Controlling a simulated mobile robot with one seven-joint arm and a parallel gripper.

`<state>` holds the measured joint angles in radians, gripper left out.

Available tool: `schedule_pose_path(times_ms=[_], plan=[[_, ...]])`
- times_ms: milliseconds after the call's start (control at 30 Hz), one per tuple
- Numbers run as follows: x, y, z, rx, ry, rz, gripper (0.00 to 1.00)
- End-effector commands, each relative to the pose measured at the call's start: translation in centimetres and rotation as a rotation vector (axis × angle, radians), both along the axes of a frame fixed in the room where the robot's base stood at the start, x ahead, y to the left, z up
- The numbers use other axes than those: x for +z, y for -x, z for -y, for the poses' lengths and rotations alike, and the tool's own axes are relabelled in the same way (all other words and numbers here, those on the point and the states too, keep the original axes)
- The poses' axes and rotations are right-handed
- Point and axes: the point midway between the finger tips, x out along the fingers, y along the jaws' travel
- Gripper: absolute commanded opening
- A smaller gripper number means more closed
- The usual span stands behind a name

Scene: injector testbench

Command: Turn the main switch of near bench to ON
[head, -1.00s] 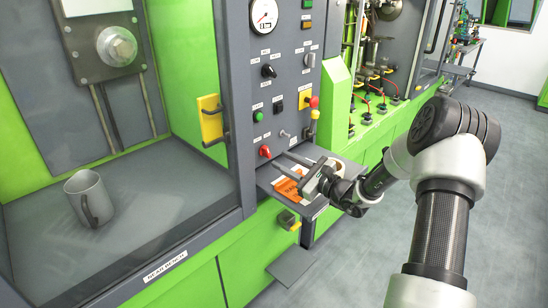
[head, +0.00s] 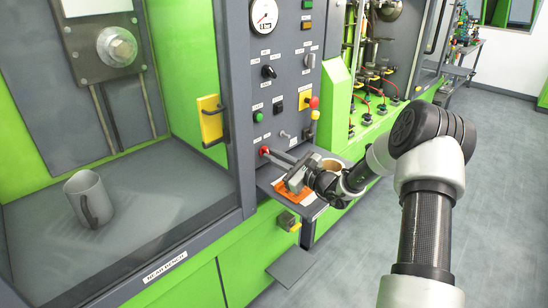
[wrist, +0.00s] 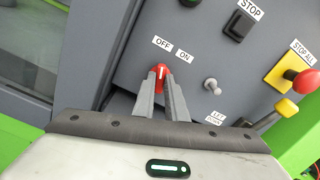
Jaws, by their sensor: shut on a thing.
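The main switch is a red rotary knob (wrist: 161,72) on the grey panel, below the labels OFF and ON in the wrist view. Its white mark points about straight up in that picture, between the two labels. My gripper (wrist: 162,82) has its two grey fingers on either side of the knob and is shut on it. In the head view the knob (head: 264,150) shows at the lower left of the panel, with my gripper (head: 270,153) reaching it from the right. The near bench (head: 165,267) carries a NEAR BENCH label.
A small toggle (wrist: 211,86) sits right of the knob. A stop-all button (wrist: 305,80) and a yellow knob (wrist: 287,108) stick out further right. A shelf (head: 266,184) with an orange paper and a cup-like object lies under my gripper. A grey mug (head: 90,198) stands inside the bench.

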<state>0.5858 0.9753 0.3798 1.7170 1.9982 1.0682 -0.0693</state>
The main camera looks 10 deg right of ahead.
Motion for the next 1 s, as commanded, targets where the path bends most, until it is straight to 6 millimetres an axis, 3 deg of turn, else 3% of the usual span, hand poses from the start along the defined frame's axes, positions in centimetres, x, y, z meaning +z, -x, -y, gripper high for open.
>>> schedule_pose_path(times_ms=[367,1000], plan=[[0.18,0.02,0.08,-0.001,-0.089,-0.064,0.00],[0.19,0.00,0.13,-0.001,-0.473,-0.343,0.00]])
